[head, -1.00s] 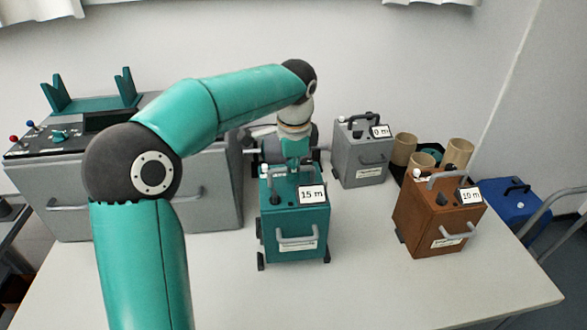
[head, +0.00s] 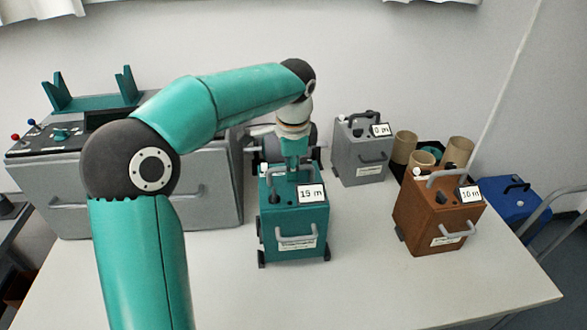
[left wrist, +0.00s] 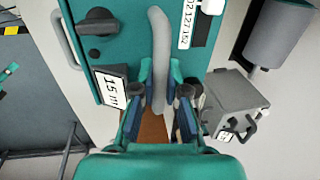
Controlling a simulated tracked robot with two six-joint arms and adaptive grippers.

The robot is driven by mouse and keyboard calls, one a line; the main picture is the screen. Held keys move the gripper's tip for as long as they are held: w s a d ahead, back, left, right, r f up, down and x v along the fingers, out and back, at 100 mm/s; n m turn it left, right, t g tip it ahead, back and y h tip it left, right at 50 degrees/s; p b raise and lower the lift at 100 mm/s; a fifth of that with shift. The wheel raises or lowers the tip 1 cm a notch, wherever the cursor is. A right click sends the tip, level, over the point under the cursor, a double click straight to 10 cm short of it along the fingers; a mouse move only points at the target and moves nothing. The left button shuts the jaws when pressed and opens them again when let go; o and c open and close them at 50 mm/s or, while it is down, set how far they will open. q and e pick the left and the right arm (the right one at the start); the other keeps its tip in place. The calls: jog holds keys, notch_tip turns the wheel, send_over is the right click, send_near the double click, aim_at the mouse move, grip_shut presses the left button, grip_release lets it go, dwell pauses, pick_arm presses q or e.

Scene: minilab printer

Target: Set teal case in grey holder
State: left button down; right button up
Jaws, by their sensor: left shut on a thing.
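The teal case (head: 295,235) stands upright on the white table, with a "15 m" label and a grey front handle. In the left wrist view the case (left wrist: 124,55) shows its top, a dark knob and a thick grey top handle (left wrist: 160,45). My left gripper (head: 292,168) comes down on the case from above. In the left wrist view my left gripper (left wrist: 160,85) has its two fingers on both sides of the top handle, shut on it. I cannot tell for sure which object is the grey holder. My right gripper is not in view.
A grey machine (head: 215,190) with controls and teal uprights stands left. A grey "0 m" case (head: 355,165) stands behind right, a brown "10 m" case (head: 420,215) right. Tan cylinders (head: 458,152) and a blue case (head: 508,205) are beyond. The front table (head: 370,285) is clear.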

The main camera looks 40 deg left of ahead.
aim_at(291, 183)
pick_arm(q)
jog(key=shift+f+b, duration=1.5)
jog(key=shift+f, duration=0.5)
jog(key=c, duration=1.1)
grip_release()
